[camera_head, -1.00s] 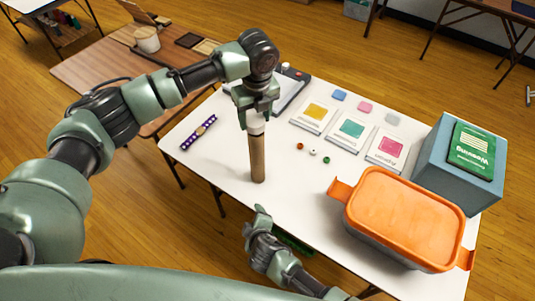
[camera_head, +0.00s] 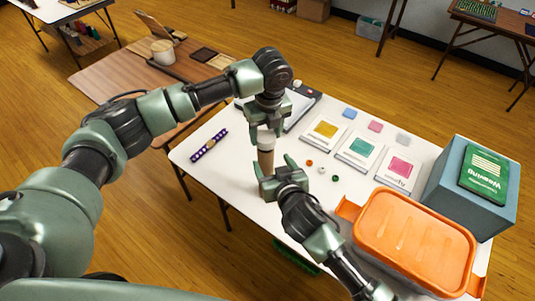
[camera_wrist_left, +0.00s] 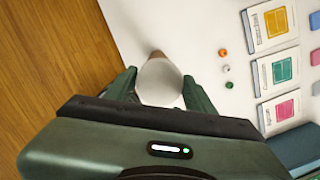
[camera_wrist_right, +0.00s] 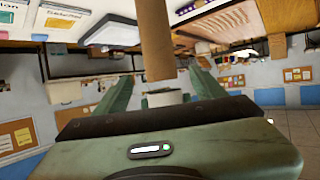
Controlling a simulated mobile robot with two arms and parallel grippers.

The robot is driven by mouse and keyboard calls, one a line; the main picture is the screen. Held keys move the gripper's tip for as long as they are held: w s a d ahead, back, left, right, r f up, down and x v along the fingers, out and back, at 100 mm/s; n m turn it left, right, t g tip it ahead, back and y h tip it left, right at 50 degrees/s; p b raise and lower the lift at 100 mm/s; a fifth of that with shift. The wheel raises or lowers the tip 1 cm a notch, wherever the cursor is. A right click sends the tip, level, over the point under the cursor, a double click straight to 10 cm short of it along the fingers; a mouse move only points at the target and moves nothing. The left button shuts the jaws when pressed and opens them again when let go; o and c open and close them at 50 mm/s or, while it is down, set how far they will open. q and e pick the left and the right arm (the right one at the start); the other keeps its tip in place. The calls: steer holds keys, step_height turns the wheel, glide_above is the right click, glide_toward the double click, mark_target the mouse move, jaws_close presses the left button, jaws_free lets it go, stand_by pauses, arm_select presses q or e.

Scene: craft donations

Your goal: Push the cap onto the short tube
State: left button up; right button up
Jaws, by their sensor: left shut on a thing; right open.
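My left gripper (camera_head: 266,128) is shut on a white cap (camera_head: 266,138) and points down at the table. In the left wrist view the cap (camera_wrist_left: 160,82) is a pale disc between the fingers. A brown cardboard tube (camera_head: 265,160) is upright directly below the cap; its brown side (camera_wrist_left: 157,54) shows past the cap. How far the cap is seated is unclear. My right gripper (camera_head: 277,172) is open beside the tube's lower part, which it partly hides.
An orange-lidded tub (camera_head: 415,240) and a blue box (camera_head: 470,195) stand on the white table's right. Several cards and small beads (camera_head: 322,170) lie behind the right gripper. A purple strip (camera_head: 209,145) lies at left. The front left tabletop is clear.

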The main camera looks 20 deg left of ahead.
mark_target(268, 156)
steer(key=x, duration=0.8)
steer(key=shift+w+a, duration=0.1)
steer(key=c, duration=1.5)
steer(key=shift+f, duration=0.1)
arm_select(q)
steer(key=shift+f, duration=1.25)
stand_by(1.2)
steer(key=shift+a+f, duration=0.1)
steer(key=shift+f, duration=0.1)
